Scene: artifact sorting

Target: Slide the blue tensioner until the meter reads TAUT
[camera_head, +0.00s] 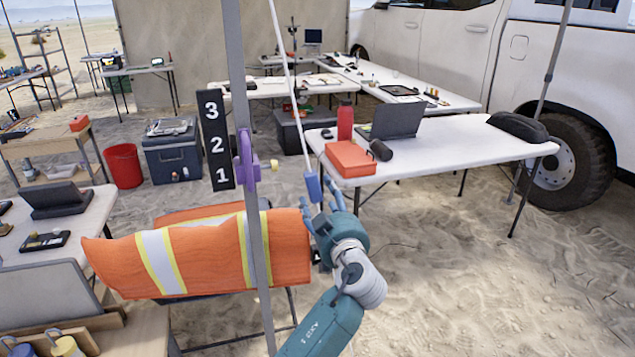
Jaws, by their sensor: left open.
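The blue tensioner (313,187) is a small blue block at the lower end of a white rope (288,75) that slants down from the top of the camera_head view. My left gripper (320,203) is open, its blue fingers pointing up at the tensioner. The tensioner appears between or just in front of the fingertips; I cannot tell whether they touch. A black board (215,139) with the numbers 3, 2, 1 hangs by the grey pole (236,85). A purple piece (246,160) sits on the pole. I see no readable TAUT marking. My right gripper is not in view.
An orange vest (205,248) with pale stripes hangs just left of my gripper. A white table (455,150) with a red case (350,158), red bottle (345,120) and laptop stands behind it. Open sand lies to the right.

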